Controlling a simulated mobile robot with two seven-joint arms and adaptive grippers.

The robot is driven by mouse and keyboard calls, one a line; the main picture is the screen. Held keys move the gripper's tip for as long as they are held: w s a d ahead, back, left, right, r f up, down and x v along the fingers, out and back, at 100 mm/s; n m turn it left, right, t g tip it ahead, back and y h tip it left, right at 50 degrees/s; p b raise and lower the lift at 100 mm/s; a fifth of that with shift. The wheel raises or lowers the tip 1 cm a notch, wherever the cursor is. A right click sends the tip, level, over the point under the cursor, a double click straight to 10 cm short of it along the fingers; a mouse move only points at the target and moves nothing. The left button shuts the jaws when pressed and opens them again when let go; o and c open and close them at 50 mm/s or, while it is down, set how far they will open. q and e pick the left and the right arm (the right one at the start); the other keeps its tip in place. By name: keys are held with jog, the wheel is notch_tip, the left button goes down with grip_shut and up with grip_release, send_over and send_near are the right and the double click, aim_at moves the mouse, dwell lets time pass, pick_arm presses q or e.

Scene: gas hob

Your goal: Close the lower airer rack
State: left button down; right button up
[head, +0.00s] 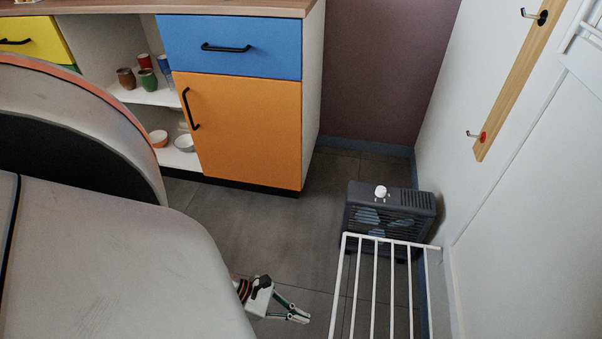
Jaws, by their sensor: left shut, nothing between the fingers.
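The lower airer rack (376,278) is a white frame with several parallel bars. It stands out from the right-hand wall at the lower right, and its near part is cut off by the bottom edge. My left gripper (303,318) is at the bottom middle, left of the rack's outer bar and apart from it in the picture. Its fingers are together with nothing between them. Part of its arm is hidden behind my own grey body. A white piece of another rack (580,40) shows folded at the wall, top right. My right gripper does not show.
A dark fan heater (388,215) with a white knob stands on the floor just behind the rack. A cabinet with an orange door (245,130) and blue drawer (230,45) is at the back. A wooden hook rail (510,85) is on the right wall. Grey floor (270,225) between is clear.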

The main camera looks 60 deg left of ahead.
pick_arm(q)
jog(key=w+d, duration=0.4)
jog(key=shift+w+r+p, duration=0.25)
jog(key=shift+w+p, duration=0.05)
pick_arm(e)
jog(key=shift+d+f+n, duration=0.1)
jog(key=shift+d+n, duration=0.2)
pick_arm(q)
jog(key=shift+d, duration=0.1)
